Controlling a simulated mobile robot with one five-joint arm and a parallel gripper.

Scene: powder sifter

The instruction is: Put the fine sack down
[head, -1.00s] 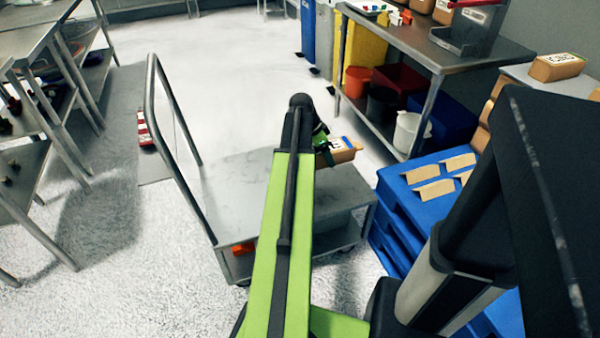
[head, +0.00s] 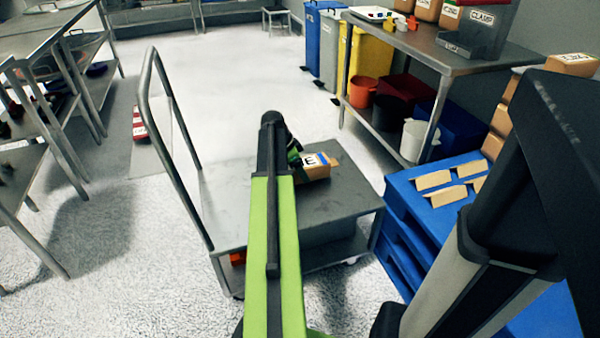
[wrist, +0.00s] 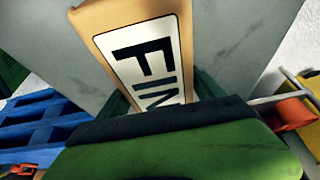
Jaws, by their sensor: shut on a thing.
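The fine sack (head: 318,169) is a tan block with a white label and a blue-orange end. In the wrist view the sack (wrist: 88,18) fills the top middle, its label reading "FIN". My gripper (head: 296,156) is shut on it; in the wrist view dark green fingers (wrist: 205,88) show at its sides. The sack is over the grey top of the steel cart (head: 345,200). I cannot tell whether its underside touches the cart top. My arm hides part of the sack's left side.
The cart's tall handle (head: 150,110) rises at its left. A blue pallet stack (head: 415,215) with tan pieces stands close on the right. A steel bench (head: 440,60) with buckets below is behind. Clear cart top lies around the sack, and floor is open at the back.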

